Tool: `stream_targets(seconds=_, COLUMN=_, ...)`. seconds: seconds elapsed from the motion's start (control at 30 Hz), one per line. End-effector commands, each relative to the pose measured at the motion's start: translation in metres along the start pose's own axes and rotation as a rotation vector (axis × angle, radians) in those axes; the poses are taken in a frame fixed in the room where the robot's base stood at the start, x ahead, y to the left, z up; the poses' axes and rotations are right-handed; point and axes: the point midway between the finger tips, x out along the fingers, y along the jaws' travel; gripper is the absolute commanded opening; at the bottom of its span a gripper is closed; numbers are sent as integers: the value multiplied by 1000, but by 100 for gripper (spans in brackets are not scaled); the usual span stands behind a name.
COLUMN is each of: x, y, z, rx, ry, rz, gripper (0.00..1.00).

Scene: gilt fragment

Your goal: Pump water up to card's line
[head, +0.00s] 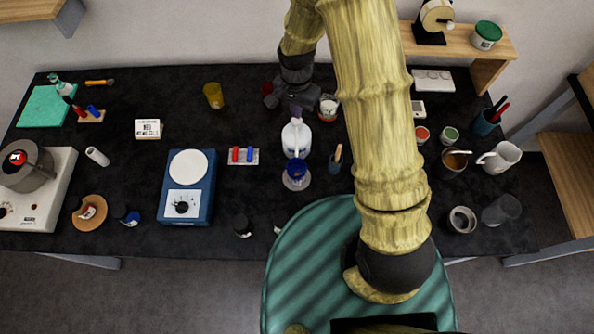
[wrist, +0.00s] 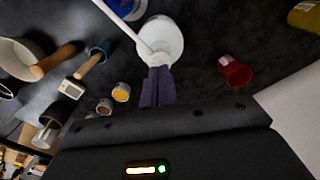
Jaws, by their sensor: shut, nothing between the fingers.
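A white pump bottle (head: 296,132) stands near the middle of the dark table, its spout pointing toward the front. It also shows in the wrist view (wrist: 168,33), with the long spout running to the upper left. A blue cup (head: 297,168) stands on a pale round coaster (head: 296,184) under the spout's end; its water level cannot be made out. The cup is partly in the wrist view (wrist: 127,8). A white card (head: 147,127) with dark marks stands at the left; the marks are too small to read. My gripper (wrist: 159,70) is shut and empty, its purple fingertips at the pump head; contact cannot be told.
A red cup (wrist: 235,70) stands beside the bottle. A yellow cup (head: 213,95) is farther left. A white tray with red and blue pieces (head: 243,156) and a blue scale (head: 188,205) lie left of the blue cup. A tool holder (head: 336,161) stands close at right.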

Motion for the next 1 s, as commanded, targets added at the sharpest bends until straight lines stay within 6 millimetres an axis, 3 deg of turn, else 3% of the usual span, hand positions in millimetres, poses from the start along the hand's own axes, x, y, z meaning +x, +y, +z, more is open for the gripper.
stream_targets(seconds=0.27, x=-3, y=0, z=0, rx=0, ry=0, rz=0, gripper=0)
stream_targets(seconds=1.0, x=-61, y=0, z=0, rx=0, ry=1, rz=0, gripper=0)
